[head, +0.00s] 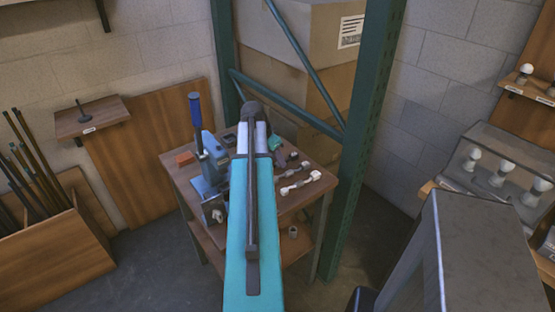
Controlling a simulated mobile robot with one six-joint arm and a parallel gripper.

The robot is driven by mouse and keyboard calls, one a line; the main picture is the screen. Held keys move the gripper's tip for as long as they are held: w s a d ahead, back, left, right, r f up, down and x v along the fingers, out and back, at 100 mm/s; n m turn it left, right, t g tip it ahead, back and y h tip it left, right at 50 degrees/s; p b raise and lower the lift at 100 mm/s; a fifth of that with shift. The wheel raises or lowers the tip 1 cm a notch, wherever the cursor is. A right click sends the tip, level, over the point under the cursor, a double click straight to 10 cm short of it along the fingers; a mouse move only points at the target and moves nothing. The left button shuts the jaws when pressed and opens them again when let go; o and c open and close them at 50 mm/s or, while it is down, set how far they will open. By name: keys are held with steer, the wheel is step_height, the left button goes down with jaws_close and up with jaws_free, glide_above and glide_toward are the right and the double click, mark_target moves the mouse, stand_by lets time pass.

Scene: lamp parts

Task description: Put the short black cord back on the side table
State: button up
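The side table (275,208) with a brown wooden top and lower shelf stands in the middle of the head view. Several small parts lie on its right half. Among them are a dark piece with pale ends (299,183) and a small dark item (292,156). I cannot tell whether any of these is the short black cord. My teal arm reaches up across the middle of the view and covers part of the table top. My gripper does not show; it is hidden or out of view, so whether it holds anything cannot be seen.
A blue press (208,160) with an upright handle stands on the table's left. A green rack post (363,130) rises close on the right, with cardboard boxes (300,35) behind. A wooden bin of rods (50,250) is at left, a bulb case (500,165) at right.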

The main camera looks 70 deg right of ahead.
steer(key=b+v, duration=0.1)
steer(key=v, duration=1)
steer(key=shift+a+r+b, duration=0.15)
steer(key=shift+r+b, duration=0.05)
steer(key=shift+b, duration=0.15)
steer(key=shift+w, duration=0.1)
stand_by(0.5)
